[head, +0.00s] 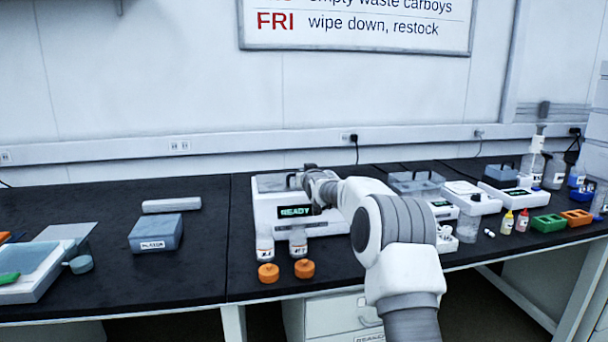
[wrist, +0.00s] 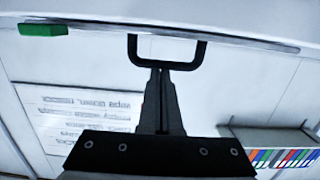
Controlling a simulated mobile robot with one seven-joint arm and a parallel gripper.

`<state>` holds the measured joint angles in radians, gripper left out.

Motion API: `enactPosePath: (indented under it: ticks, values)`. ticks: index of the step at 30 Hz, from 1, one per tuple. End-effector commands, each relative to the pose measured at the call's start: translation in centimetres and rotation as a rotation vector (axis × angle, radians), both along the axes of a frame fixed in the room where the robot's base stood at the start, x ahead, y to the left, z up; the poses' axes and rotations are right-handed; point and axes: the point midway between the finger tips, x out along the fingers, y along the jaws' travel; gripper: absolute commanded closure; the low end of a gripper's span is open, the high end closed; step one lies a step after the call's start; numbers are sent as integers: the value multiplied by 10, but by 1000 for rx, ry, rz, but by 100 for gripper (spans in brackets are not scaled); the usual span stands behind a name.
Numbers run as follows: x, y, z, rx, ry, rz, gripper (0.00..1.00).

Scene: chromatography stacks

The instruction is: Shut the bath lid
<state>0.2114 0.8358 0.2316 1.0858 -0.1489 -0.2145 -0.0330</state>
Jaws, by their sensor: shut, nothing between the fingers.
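The bath seems to be the white unit (head: 294,226) with a green READY display, standing at the middle of the bench. A grey lid panel (head: 270,184) shows at its top, partly behind my arm; I cannot tell its exact angle. My gripper (head: 310,178) is over the top of the unit, largely hidden by my own wrist. In the wrist view a black loop handle (wrist: 201,52) is joined to a thin panel seen edge-on (wrist: 235,40). My gripper's fingers (wrist: 159,72) are shut, empty, with their tips at the loop; I cannot tell whether they touch it.
A blue-grey box (head: 155,235) and a pale roll (head: 171,205) lie left, with free bench between. Another lidded bath-like box (head: 416,182) and several small items stand right. A green block (wrist: 43,29) is by the panel.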

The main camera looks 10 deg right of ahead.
Motion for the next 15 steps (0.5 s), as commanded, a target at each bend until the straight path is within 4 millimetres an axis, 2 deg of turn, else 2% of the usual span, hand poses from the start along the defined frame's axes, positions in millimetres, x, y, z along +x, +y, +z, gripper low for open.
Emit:
enactPosePath:
  ticks: [1, 5, 11, 15]
  values:
    - [-2, -1, -27, 1, 54, 0, 100]
    - [-3, 1, -12, 1, 44, 0, 100]
    - [-9, 6, 38, -1, 8, 0, 100]
    - [-21, 6, 22, -1, 9, 0, 100]
